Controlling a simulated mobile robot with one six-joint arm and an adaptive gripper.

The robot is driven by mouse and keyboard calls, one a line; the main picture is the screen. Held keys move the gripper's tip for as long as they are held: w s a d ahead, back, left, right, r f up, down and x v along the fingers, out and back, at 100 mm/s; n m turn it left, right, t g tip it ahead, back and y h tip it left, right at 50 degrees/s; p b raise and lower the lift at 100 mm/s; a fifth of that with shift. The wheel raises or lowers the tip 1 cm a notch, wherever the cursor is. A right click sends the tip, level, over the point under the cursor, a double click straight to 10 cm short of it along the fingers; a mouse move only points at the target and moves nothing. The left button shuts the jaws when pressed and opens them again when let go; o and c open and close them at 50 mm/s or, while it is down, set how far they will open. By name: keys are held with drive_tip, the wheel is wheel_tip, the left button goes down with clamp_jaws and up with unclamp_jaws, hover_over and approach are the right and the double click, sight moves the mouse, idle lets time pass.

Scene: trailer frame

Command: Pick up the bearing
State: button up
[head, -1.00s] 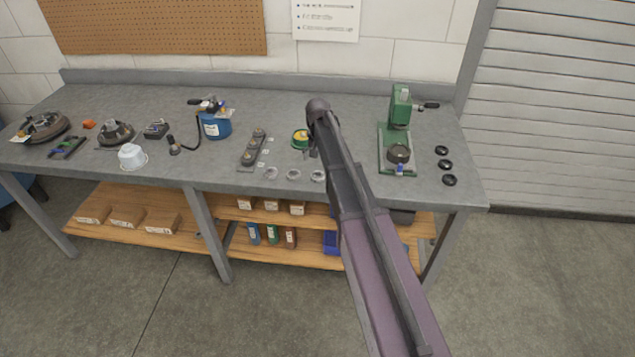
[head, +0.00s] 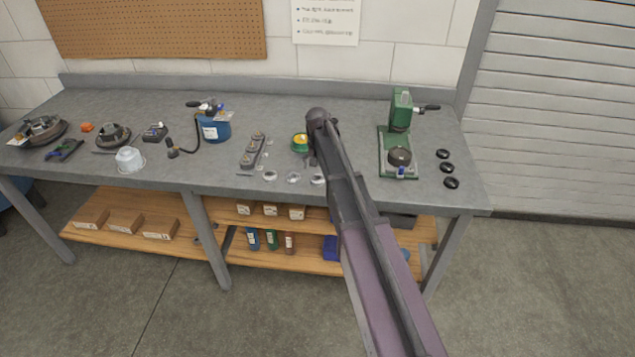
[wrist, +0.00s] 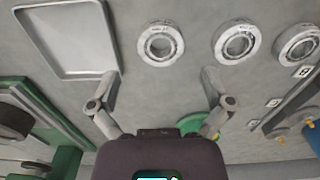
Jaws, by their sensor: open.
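Three pale ring bearings lie in a row on the workbench near its front edge. In the wrist view they are a left bearing (wrist: 160,43), a middle bearing (wrist: 237,42) and a right bearing (wrist: 298,42). In the head view they show as small rings (head: 270,175), (head: 293,178) and (head: 318,179). My gripper (wrist: 161,78) is open and empty, with its fingers spread wide. In the wrist view the left bearing sits just beyond the gap between the fingertips, apart from both. My arm mostly hides the gripper in the head view.
A shallow metal tray (wrist: 68,40) lies beside the left finger. A green press (head: 400,115) stands to the right of my arm, with several black rings (head: 445,166) beyond it. A green-yellow tin (head: 299,143) and a grey block (head: 252,150) are left of the arm.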

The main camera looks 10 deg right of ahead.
sight(317, 177)
drive_tip(key=shift+f+b, duration=2.05)
drive_tip(key=shift+f, duration=0.2)
drive_tip(key=c, duration=1.2)
